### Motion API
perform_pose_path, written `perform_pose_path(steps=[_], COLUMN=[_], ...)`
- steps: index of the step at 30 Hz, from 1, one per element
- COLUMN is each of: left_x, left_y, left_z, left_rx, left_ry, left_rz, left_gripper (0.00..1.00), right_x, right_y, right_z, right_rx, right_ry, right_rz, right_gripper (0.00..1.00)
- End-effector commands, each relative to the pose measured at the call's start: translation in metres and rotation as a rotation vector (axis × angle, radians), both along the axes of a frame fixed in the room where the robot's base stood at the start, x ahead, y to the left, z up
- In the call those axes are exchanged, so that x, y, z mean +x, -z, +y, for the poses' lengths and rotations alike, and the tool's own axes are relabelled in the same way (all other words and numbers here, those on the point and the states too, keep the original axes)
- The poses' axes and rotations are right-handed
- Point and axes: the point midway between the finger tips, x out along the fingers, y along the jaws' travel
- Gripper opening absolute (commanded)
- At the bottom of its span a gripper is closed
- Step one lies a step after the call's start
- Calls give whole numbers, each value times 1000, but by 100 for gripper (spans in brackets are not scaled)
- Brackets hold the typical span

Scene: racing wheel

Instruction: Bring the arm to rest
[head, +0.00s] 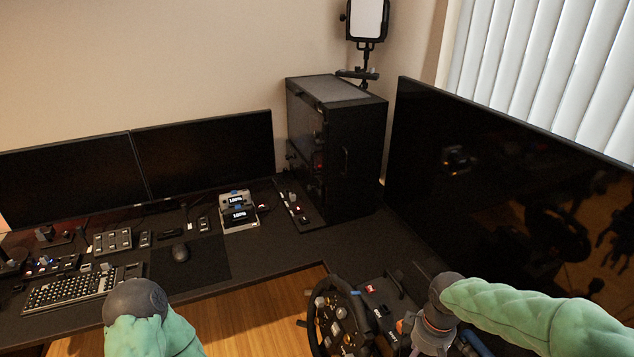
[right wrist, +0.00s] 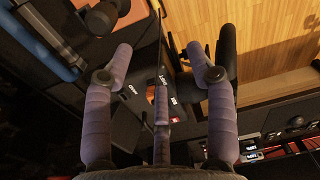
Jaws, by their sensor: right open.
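My right arm, in a green sleeve, comes in from the right in the head view. Its gripper (head: 404,328) is low over the console beside the racing wheel (head: 318,331). In the right wrist view the purple-grey fingers of this gripper (right wrist: 160,62) are spread apart, with nothing held between them. A black panel with white labels and a red switch (right wrist: 171,119) shows beneath them. My left arm shows at the lower left of the head view as a green sleeve with a dark grey joint. Its gripper is out of the picture.
A black desk (head: 225,278) carries a keyboard (head: 70,290), a mouse (head: 180,252), small control boxes and a PC tower (head: 345,160). Two monitors (head: 205,153) stand at the left and a large screen (head: 480,190) at the right, behind my right arm. Wooden floor (head: 255,312) shows in front.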

Motion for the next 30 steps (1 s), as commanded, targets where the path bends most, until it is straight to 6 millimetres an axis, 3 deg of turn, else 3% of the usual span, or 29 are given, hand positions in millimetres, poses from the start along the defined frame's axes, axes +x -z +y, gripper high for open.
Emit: perform_pose_path(steps=[11, 20, 30], left_x=[0, 0, 0], left_y=[0, 0, 0], left_z=[0, 0, 0], left_rx=[0, 0, 0], left_ry=[0, 0, 0], left_rz=[1, 1, 1], left_gripper=[63, 63, 63], right_x=[0, -16, -57], right_y=[54, 135, 217], right_z=[31, 77, 118], right_rx=[89, 214, 301], right_ry=[71, 232, 490], right_rz=[16, 50, 92], right_gripper=[56, 56, 56])
